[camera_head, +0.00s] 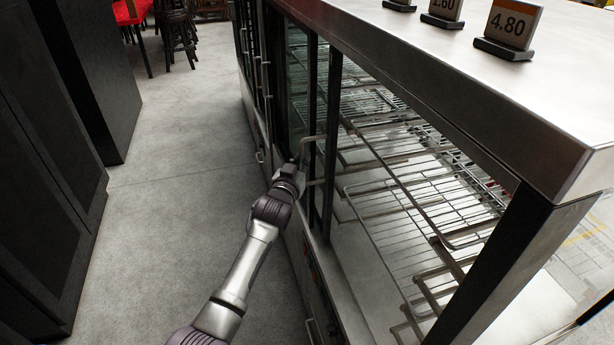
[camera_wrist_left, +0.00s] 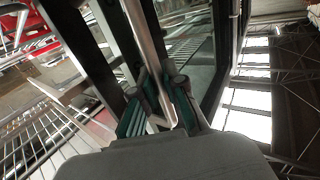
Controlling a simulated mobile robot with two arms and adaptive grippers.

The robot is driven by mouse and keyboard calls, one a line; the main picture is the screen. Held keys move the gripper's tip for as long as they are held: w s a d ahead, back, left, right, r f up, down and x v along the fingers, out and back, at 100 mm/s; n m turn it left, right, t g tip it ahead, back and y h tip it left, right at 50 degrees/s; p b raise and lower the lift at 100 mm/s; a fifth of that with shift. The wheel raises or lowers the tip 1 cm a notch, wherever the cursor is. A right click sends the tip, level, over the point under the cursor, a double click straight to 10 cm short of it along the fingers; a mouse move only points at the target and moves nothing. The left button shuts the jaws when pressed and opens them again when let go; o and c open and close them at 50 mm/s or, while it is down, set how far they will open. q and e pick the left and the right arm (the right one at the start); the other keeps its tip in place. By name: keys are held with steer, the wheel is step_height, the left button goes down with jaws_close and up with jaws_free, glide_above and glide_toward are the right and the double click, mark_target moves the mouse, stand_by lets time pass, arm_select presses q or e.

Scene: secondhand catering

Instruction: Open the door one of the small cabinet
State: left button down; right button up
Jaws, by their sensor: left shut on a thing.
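The small cabinet (camera_head: 515,100) is a steel-topped glass display cabinet with dark frames, running along the right in the head view. A dark-framed glass door (camera_head: 322,125) stands on its aisle side, with a metal bar handle (camera_head: 310,139). My left gripper (camera_head: 291,174) is at this handle. In the left wrist view my left gripper (camera_wrist_left: 162,102) has its green-lined fingers shut around the handle bar (camera_wrist_left: 146,42). I cannot tell how far the door stands from its frame. My right gripper is out of view.
Wire racks (camera_head: 430,185) fill the cabinet's inside. Price signs (camera_head: 512,24) stand on its top. A grey floor aisle (camera_head: 185,215) is clear between the cabinet and dark cupboards (camera_head: 45,150) on the left. Dark stools (camera_head: 178,32) stand far back.

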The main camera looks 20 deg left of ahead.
arm_select(q)
steer(key=w+a, duration=0.1)
steer(key=w+a+b, duration=0.1)
steer(key=w, duration=0.1)
steer(key=shift+w+a+r, duration=0.2)
steer(key=shift+w, duration=0.05)
steer(key=c, duration=1.6)
jaws_free()
steer(key=o, duration=0.4)
steer(key=shift+w+a+f, duration=0.1)
steer(key=shift+w+f, duration=0.05)
steer(key=shift+f, duration=0.05)
steer(key=s, duration=1.2)
